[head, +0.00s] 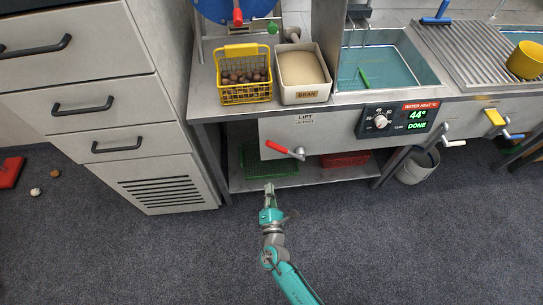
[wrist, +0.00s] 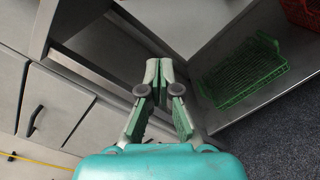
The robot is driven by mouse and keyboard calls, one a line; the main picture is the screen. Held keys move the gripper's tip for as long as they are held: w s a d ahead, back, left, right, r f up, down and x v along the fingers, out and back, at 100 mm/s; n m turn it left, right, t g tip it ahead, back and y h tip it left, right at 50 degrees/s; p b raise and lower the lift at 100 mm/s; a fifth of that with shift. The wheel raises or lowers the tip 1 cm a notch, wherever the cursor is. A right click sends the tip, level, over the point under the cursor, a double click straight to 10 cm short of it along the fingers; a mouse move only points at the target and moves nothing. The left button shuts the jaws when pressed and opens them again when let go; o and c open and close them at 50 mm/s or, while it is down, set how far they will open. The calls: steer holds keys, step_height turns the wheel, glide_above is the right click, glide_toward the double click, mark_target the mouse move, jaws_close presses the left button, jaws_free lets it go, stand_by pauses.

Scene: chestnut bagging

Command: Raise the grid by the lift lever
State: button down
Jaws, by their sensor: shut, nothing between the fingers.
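The lift lever (head: 285,150) has a red grip and a metal end, on the grey panel below the LIFT label (head: 305,118). My gripper (head: 269,187) is shut and empty, below and a little left of the lever, apart from it. In the wrist view my gripper's fingertips (wrist: 159,64) meet. The lever does not show in the wrist view. The water bath (head: 385,62) stands at the right of the label, with a green item in its water. I cannot make out the grid clearly.
A green crate (head: 268,160) and a red crate (head: 345,159) lie on the lower shelf; the green crate also shows in the wrist view (wrist: 240,72). A yellow basket of chestnuts (head: 243,94) and a bran box (head: 303,95) stand above. A drawer cabinet (head: 140,185) borders the left.

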steer(key=shift+w+a+r+n, duration=0.3)
steer(key=shift+w+a, duration=0.05)
steer(key=shift+a, duration=0.2)
steer(key=w+d+r, duration=0.2)
steer(key=w+r, duration=0.1)
steer(key=w, duration=0.8)
steer(key=shift+d, duration=0.25)
steer(key=shift+r, duration=0.1)
